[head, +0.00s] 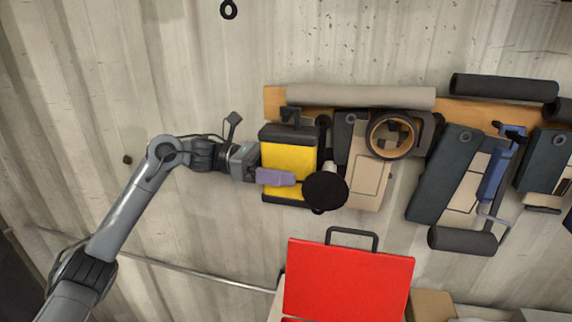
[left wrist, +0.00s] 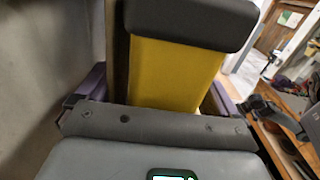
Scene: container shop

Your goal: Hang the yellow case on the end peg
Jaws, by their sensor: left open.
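The yellow case (head: 285,158), with dark top and bottom bands, is upright against the wall at the left end of the wooden rail (head: 272,103). Its dark handle (head: 291,114) is up at the rail; the end peg itself is hard to make out, so I cannot tell whether the handle is on it. My left gripper (head: 276,177) is open at the case's lower front, its purple fingers in front of the yellow face. In the left wrist view the case (left wrist: 172,72) stands between the two spread fingers. My right gripper is not in view.
A dark disc (head: 325,191) overlaps the case's lower right. A beige-fronted case (head: 366,180) and a round wood-rimmed item (head: 392,134) hang just right. A grey roll (head: 360,97) lies along the rail top. The wall at left is free.

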